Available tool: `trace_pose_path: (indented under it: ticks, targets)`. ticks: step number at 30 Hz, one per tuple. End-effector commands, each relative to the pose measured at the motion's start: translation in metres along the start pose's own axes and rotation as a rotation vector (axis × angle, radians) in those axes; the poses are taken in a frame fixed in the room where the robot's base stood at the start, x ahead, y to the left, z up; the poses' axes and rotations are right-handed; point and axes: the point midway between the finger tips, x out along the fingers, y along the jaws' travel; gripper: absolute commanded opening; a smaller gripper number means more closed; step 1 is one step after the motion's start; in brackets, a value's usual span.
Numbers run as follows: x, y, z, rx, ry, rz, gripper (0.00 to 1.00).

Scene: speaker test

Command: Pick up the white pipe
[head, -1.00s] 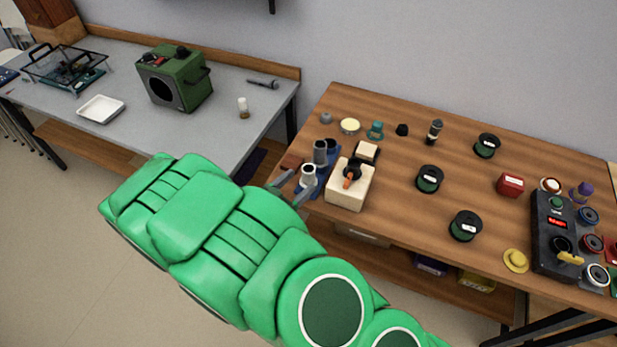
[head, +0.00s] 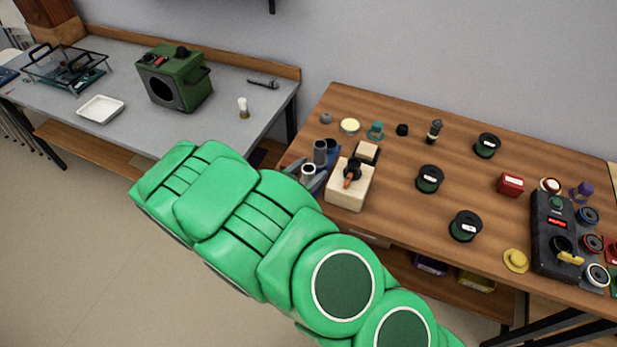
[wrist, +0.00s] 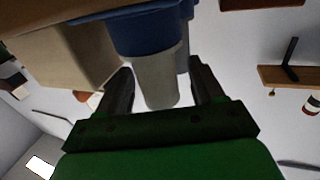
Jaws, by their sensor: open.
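The white pipe (head: 308,173) stands in a blue holder (head: 333,146) at the left edge of the wooden table. In the wrist view the white pipe (wrist: 156,82) lies between my two dark fingers, with the blue holder (wrist: 145,32) beyond it. My gripper (head: 306,178) is open around the pipe; gaps show on both sides in the wrist view (wrist: 162,78). A grey pipe (head: 320,151) stands just behind the white one. My green arm hides the lower part of the holder in the head view.
A cream block with an orange-and-black part (head: 348,190) stands close on the right. Several black-rimmed green discs, such as this one (head: 430,179), are spread over the wooden table (head: 460,150). A grey table (head: 180,125) with a green box (head: 174,80) is at left.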

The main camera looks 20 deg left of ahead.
Motion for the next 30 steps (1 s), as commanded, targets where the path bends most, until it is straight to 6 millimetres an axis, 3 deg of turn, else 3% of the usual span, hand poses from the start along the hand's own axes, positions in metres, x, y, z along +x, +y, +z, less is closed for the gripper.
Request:
trace_pose_path:
  ticks: [6, 16, 27, 30]
  targets:
    - [0.015, 0.001, 0.0, -0.001, 0.001, 0.001, 0.67]
    - [0.017, 0.001, 0.0, -0.001, 0.001, 0.0, 0.67]
    - [0.017, 0.001, 0.0, -0.002, 0.001, 0.0, 0.12]
    - [0.017, 0.001, 0.0, -0.002, 0.001, 0.0, 0.12]
